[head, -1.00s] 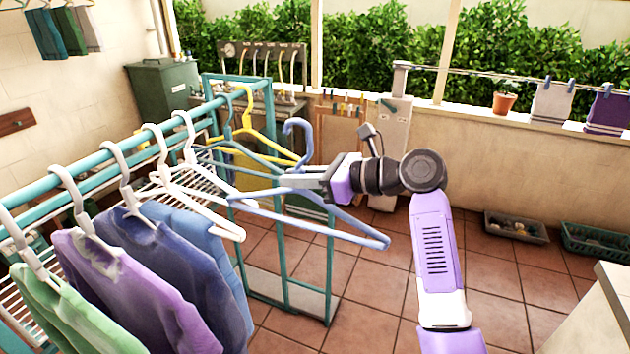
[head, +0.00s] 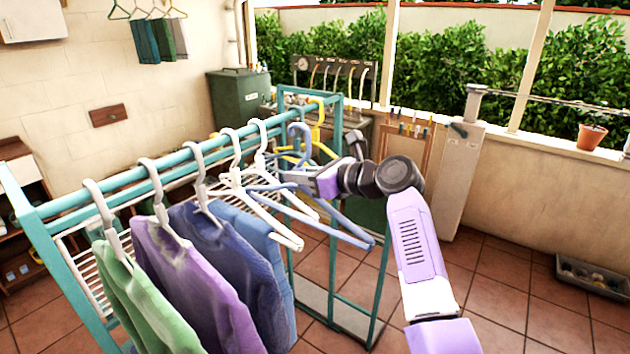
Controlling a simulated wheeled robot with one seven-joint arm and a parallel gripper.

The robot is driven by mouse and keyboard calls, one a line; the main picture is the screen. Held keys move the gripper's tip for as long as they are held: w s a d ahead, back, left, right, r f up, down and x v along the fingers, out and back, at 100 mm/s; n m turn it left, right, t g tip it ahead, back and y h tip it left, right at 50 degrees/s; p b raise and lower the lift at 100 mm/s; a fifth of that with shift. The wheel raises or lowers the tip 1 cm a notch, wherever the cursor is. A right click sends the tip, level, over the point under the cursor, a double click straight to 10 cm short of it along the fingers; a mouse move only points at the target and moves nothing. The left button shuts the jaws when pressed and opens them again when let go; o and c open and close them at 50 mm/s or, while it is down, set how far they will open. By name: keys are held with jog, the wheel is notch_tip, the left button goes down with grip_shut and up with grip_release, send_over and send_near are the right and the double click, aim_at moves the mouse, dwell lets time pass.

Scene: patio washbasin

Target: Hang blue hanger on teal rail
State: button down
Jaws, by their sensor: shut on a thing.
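The blue hanger (head: 345,226) is held in my gripper (head: 300,181), which is shut on it near the neck. Its hook (head: 299,131) points up and its arms slope down to both sides. The teal rail (head: 148,178) runs from the front left toward the back of the rack. The hook shows just right of the rail's far part, near the white hangers; I cannot tell whether it touches the rail. My gripper reaches in from the right, and the fingertips are partly hidden against the hangers.
White hangers (head: 262,148) hang on the rail, several bearing green, purple and blue shirts (head: 190,262). A yellow hanger (head: 318,116) hangs farther back. A white wire shelf (head: 95,270) lies behind the shirts.

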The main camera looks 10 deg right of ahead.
jog(key=b+x, duration=0.1)
jog(key=x, duration=0.2)
jog(key=r+b+x, duration=0.1)
jog(key=b+x, duration=0.1)
jog(key=x, duration=0.2)
jog(key=r+b+x, duration=0.1)
jog(key=b+x, duration=0.1)
jog(key=x, duration=0.1)
jog(key=shift+w+a, duration=0.3)
jog(key=shift+w+a+r+b, duration=0.1)
jog(key=shift+w+a+b, duration=0.7)
jog(key=shift+b, duration=0.4)
